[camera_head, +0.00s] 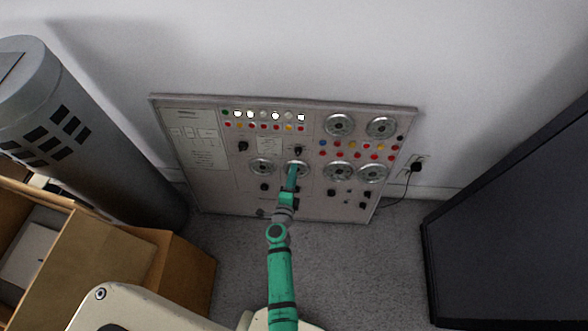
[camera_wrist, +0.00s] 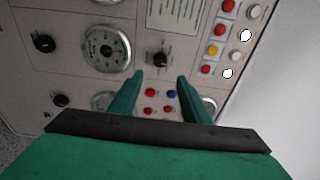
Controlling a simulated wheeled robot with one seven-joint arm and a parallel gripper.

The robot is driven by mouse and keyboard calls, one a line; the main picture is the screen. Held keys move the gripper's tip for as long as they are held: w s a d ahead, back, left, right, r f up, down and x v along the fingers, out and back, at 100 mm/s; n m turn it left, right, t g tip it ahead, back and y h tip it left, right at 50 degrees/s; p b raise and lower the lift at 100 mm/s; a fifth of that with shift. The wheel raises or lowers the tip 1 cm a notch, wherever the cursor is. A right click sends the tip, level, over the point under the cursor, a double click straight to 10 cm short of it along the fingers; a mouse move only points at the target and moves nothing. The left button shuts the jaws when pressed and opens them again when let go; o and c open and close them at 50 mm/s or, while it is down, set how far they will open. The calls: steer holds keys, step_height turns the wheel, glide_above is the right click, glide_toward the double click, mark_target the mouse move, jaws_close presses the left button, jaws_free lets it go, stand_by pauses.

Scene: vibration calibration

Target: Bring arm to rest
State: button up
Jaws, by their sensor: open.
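My gripper (camera_wrist: 160,82) is open in the wrist view, with two green fingers apart and nothing between them. It points at the control panel (camera_head: 195,152), a pale board with dials, knobs and colored buttons leaning at the wall. In the head view my green arm reaches up from the bottom, and its end covers part of a lower middle dial. In the wrist view a black knob (camera_wrist: 159,59) lies just beyond the fingertips, and a round dial (camera_wrist: 107,48) is left of it. I cannot tell whether the fingers touch the panel.
A grey cylinder (camera_head: 75,110) stands at the left, above an open cardboard box (camera_head: 105,250). A large dark panel (camera_head: 515,220) stands at the right. A black plug (camera_head: 416,167) with a cord is in the wall outlet. Grey carpet (camera_head: 355,260) is clear between.

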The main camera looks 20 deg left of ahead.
steer(key=shift+s, duration=0.25)
steer(key=shift+w, duration=0.1)
steer(key=s+d+r+n+h, duration=0.1)
steer(key=s+d+r+n, duration=0.3)
steer(key=s+d, duration=0.45)
steer(key=s+d+r+n+h, duration=0.1)
steer(key=s+d+r+n, duration=0.3)
steer(key=s, duration=0.7)
steer(key=s+d+r+n, duration=0.3)
steer(key=s+r+n, duration=0.1)
steer(key=s+r, duration=0.3)
steer(key=s+d+r+n, duration=0.3)
steer(key=s+r, duration=0.5)
steer(key=r, duration=0.2)
steer(key=shift+s+n+h, duration=0.3)
steer(key=shift+n+h, duration=0.1)
